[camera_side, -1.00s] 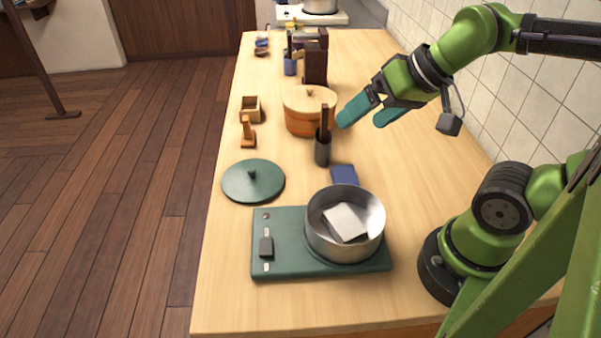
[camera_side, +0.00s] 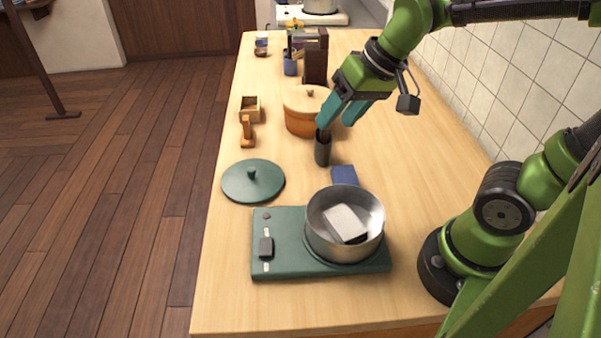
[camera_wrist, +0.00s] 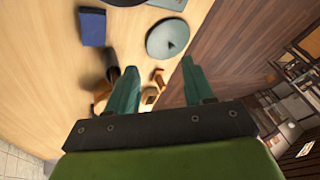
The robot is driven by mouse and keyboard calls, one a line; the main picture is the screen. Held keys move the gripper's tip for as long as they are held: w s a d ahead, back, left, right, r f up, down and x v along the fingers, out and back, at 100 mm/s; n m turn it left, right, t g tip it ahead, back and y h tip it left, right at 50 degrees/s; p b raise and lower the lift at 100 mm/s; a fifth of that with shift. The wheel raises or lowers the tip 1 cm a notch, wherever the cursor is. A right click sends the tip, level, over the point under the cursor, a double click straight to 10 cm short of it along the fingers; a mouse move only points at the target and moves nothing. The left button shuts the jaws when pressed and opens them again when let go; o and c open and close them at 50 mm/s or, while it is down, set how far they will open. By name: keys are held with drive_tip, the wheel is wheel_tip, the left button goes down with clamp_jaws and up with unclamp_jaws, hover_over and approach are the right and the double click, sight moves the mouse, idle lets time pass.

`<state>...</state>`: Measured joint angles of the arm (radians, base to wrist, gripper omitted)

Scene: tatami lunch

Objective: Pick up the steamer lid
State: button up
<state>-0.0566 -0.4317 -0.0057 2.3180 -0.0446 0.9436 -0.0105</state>
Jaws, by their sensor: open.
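The steamer is a round orange-brown wooden tub in the side view, with a pale wooden lid (camera_side: 303,98) on top that has a small dark knob. My gripper (camera_side: 336,120) is open and empty. Its teal fingers point down at the steamer's right front side and hide part of its rim; I cannot tell whether they touch it. In the wrist view the gripper (camera_wrist: 160,95) shows its two fingers wide apart. A brown patch beside the left finger there may be the steamer, mostly hidden.
A dark cup (camera_side: 322,150) stands just in front of the steamer, close to the fingers. A green pot lid (camera_side: 253,183), a steel pot (camera_side: 322,238) on a green stove (camera_side: 283,226) and a blue block (camera_side: 344,175) are nearer. A wooden box (camera_side: 250,108) stands left.

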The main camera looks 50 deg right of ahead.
drive_tip(key=w+a+f+n+g, duration=0.1)
drive_tip(key=w+a+g, duration=0.1)
drive_tip(key=w, duration=0.8)
drive_tip(key=n+g+h, duration=0.2)
drive_tip(key=g, duration=0.1)
hover_over(251, 169)
drive_tip(key=f, duration=1.4)
drive_tip(key=shift+w+d, duration=0.1)
drive_tip(key=shift+w, duration=0.15)
drive_tip(key=shift+s+f, duration=0.15)
drive_tip(key=shift+f, duration=1.25)
drive_tip(key=shift+s+f, duration=0.1)
drive_tip(key=shift+f, duration=1.25)
clamp_jaws()
